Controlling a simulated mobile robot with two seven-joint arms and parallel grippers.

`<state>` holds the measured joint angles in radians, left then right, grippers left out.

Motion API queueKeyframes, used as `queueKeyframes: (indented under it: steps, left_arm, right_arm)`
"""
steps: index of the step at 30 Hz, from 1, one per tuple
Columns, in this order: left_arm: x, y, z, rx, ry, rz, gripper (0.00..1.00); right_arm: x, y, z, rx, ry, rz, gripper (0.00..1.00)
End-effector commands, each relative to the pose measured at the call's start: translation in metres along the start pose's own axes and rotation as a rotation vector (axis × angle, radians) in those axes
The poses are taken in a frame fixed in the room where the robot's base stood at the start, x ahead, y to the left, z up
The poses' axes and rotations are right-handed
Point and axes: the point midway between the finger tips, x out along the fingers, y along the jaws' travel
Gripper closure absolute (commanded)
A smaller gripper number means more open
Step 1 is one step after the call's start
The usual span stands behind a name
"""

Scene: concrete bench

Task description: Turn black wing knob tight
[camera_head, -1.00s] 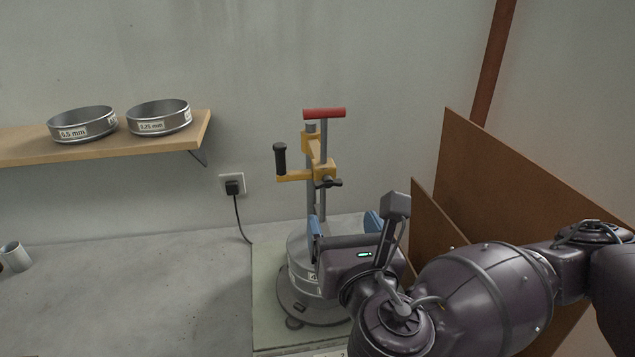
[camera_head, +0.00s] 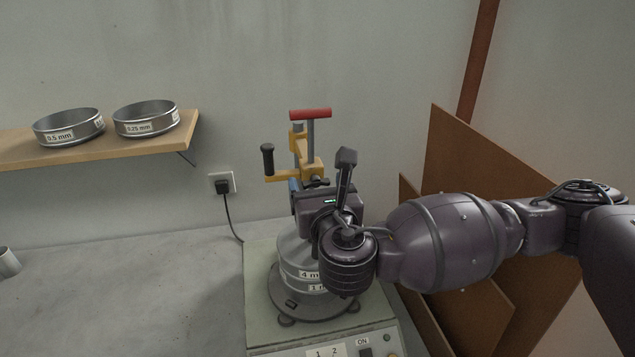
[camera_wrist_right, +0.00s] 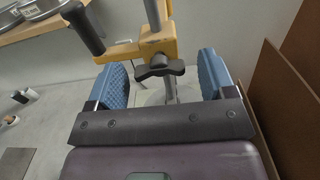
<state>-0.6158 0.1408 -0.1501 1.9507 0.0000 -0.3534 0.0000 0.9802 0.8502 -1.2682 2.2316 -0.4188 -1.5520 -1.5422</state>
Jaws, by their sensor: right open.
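The black wing knob (camera_wrist_right: 160,69) is on the front of a yellow clamp bracket (camera_wrist_right: 158,43) on the steel rods of a sieve shaker. In the right wrist view my right gripper (camera_wrist_right: 163,80) is open, with one blue finger pad on each side of the knob and a gap to both. In the head view the knob (camera_head: 317,182) shows just above my right gripper (camera_head: 312,190), whose wrist hides much of the shaker's middle. The bracket (camera_head: 308,170) carries a black handle at left, and a red bar (camera_head: 310,113) tops the rod. My left gripper is not in view.
A sieve stack (camera_head: 292,255) stands on the shaker base (camera_head: 262,330) below my wrist. Brown boards (camera_head: 465,180) lean at the right. A wooden shelf (camera_head: 100,150) with two sieves is at the left. The bench (camera_head: 130,290) at left is mostly clear.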

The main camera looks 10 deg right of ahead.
Motion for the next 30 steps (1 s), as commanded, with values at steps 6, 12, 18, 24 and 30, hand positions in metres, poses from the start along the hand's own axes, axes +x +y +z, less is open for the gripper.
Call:
queueKeyframes:
  steps: [6,12,18,24,30]
  left_arm:
    - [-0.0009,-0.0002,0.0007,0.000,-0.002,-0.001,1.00]
    - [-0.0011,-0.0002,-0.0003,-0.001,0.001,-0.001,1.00]
    - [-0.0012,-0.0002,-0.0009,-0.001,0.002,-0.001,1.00]
    - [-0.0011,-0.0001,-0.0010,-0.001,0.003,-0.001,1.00]
    - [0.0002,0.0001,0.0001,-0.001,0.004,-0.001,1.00]
  right_arm:
    - [0.0036,0.0001,-0.0003,0.001,0.001,0.001,0.23]
    - [0.0034,0.0002,-0.0003,0.001,0.000,0.001,0.33]
    - [0.0033,0.0001,-0.0003,0.001,0.000,0.001,0.63]
    - [0.0032,0.0001,-0.0004,0.005,0.001,0.001,0.73]
    - [0.0029,0.0002,-0.0017,0.052,0.002,0.001,0.73]
